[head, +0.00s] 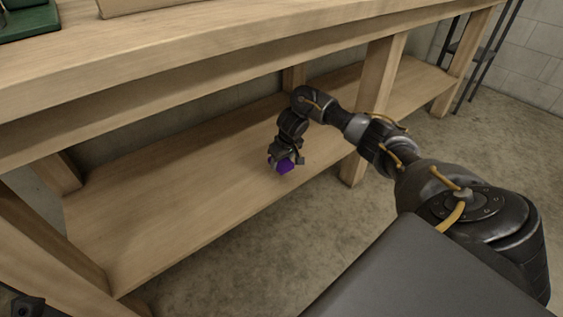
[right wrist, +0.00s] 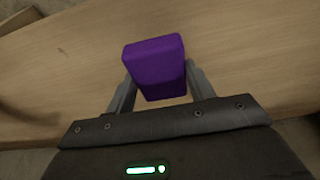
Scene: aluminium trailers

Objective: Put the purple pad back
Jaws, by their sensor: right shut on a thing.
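The purple pad (head: 284,167) is a small purple block in the head view, at the end of my right arm, over the lower shelf (head: 170,205) of a wooden workbench. My right gripper (head: 280,160) is shut on it. In the right wrist view the pad (right wrist: 155,66) sits between the two fingers of the right gripper (right wrist: 158,88), with the wooden shelf behind it. I cannot tell whether the pad touches the shelf. My left gripper does not show.
The bench top (head: 200,45) overhangs the shelf, and a wooden leg (head: 352,170) stands just right of my right gripper. A green object (head: 28,20) lies on the bench top at the upper left. The shelf left of the gripper is bare. Concrete floor (head: 260,255) lies in front.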

